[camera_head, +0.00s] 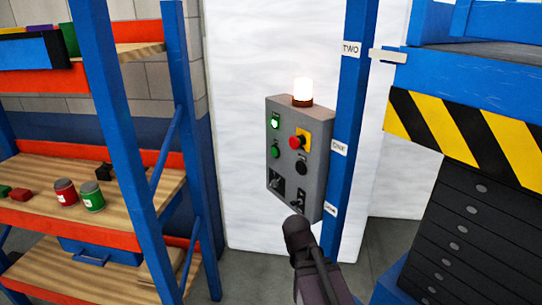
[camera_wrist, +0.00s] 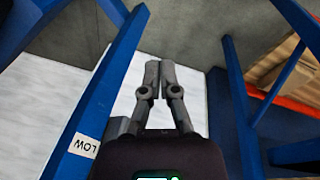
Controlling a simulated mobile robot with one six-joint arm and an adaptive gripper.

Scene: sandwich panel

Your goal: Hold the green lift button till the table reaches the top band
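A grey control panel (camera_head: 287,180) stands upright before a white wall. Its upper green button (camera_head: 275,121) has a bright pale centre; a second green button (camera_head: 276,152) sits below. I cannot read which is for lift. The lift table (camera_head: 470,72), blue with a black-and-yellow striped skirt, is at right. Its pale pointer tab (camera_head: 388,56) is beside the TWO label (camera_head: 351,48), slightly below it. In the wrist view my gripper (camera_wrist: 158,66) has its fingers together and empty. My dark arm shows below the panel in the head view, apart from the green buttons.
A lit lamp (camera_head: 302,92) tops the panel. A red stop knob (camera_head: 296,142) on yellow and a black button (camera_head: 301,167) sit right of the green buttons. A blue post (camera_head: 347,110) stands right of the panel. Shelves with cans (camera_head: 92,197) are at left.

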